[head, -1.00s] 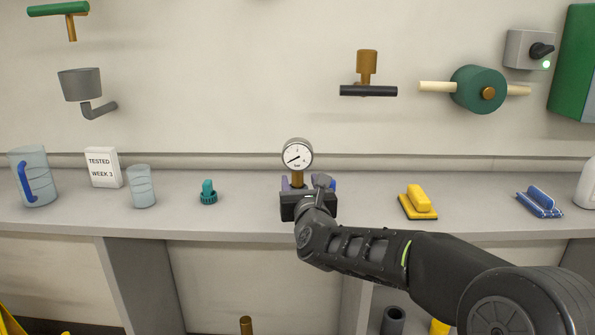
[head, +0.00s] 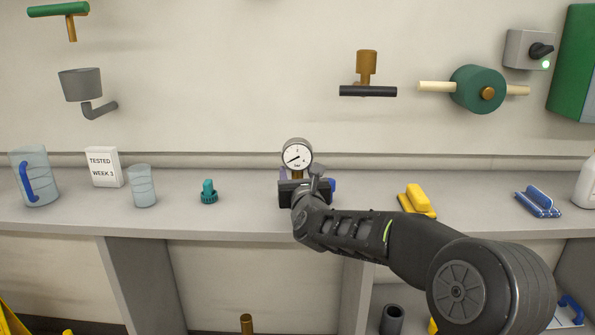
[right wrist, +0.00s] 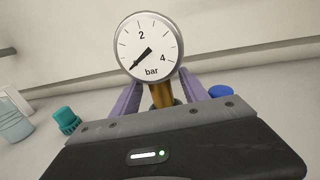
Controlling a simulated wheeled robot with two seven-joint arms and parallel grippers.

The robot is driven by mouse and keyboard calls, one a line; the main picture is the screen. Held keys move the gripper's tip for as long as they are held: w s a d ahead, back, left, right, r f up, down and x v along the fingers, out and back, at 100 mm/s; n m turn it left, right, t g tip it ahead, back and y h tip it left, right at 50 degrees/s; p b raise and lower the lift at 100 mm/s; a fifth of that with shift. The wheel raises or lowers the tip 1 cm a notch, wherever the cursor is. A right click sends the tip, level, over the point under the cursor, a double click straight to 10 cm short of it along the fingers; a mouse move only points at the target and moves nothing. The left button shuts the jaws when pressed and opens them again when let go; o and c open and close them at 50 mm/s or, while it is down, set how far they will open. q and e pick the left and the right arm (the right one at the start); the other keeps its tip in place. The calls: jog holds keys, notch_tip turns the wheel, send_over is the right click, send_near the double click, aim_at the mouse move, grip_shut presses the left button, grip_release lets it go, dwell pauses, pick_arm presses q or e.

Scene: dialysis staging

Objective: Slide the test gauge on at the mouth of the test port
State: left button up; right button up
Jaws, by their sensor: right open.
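The test gauge (head: 297,153) has a round white dial marked in bar and a brass stem. It stands upright on the grey counter, and its dial fills the upper middle of the right wrist view (right wrist: 149,48). My right gripper (head: 298,173) is at the gauge's stem. In the right wrist view its two purple fingers stand apart, one on each side of the brass stem (right wrist: 162,95). The gripper body hides the gauge's foot. I cannot tell for sure which fitting is the test port. My left gripper is out of view.
A blue item (head: 333,186) is close behind the gripper. A yellow-handled block (head: 416,200) is to the right. Brass fittings (head: 367,68) are on the wall.

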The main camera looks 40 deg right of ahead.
dwell(0.3)
grip_shut()
dwell(0.4)
